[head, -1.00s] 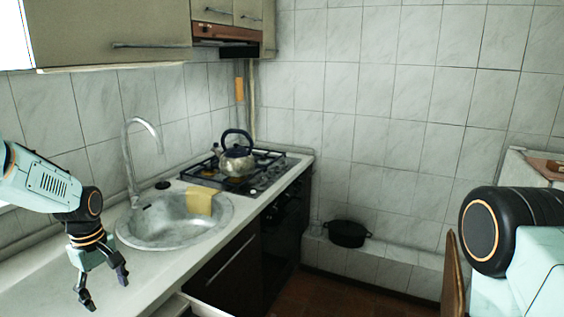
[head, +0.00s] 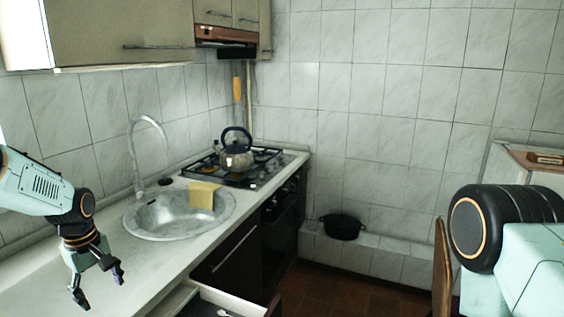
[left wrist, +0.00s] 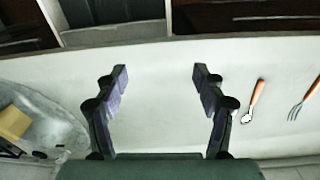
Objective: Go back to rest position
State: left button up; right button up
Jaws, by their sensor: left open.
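My left gripper (head: 99,290) is open and empty above the white countertop (head: 175,262), in front of the sink. In the left wrist view its two fingers (left wrist: 160,78) are spread wide with only bare counter between them. My right gripper is out of view; only a thick black and pale green part of my right arm shows at the right edge.
A steel sink (head: 165,222) with a yellow cloth (head: 204,195) lies beyond the gripper. A kettle (head: 237,157) stands on the stove. An open drawer (head: 232,303) juts out below the counter. A spoon (left wrist: 254,100) and fork (left wrist: 304,98) lie on the counter.

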pick_arm(q)
jog(key=w+d+f+m+t+b, duration=0.1)
jog(key=d+f+m+t, duration=0.2)
jog(key=d+f+m, duration=0.25)
jog(key=s+d+f+m+b, duration=0.1)
jog(key=s+d+f, duration=0.1)
jog(key=f, duration=0.2)
jog(key=s+d+f+b, duration=0.1)
jog(key=s+d+f, duration=0.2)
jog(key=f, duration=0.1)
jog(key=s+d+f+m+b, duration=0.1)
jog(key=s+d+f+b, duration=0.1)
jog(key=s+f, duration=0.1)
jog(key=shift+d+f+m+t+h, duration=0.3)
jog(key=shift+d+f+m+h, duration=0.05)
jog(key=shift+f+h, duration=0.1)
jog(key=s+d+f+m+g+b, duration=0.1)
jog(key=s+f, duration=0.4)
jog(key=s, duration=0.5)
jog(key=s+d+f+m+g+b, duration=0.1)
jog(key=s+d+f+b, duration=0.2)
jog(key=s, duration=0.7)
jog(key=s+d+f+m+g+b, duration=0.2)
jog(key=s+f+b, duration=0.4)
jog(key=s, duration=0.4)
jog(key=shift+f+y+b, duration=0.3)
jog(key=shift+f+y, duration=0.15)
jog(key=shift+f, duration=0.25)
jog(key=shift+d, duration=0.1)
jog(key=shift+c, duration=0.3)
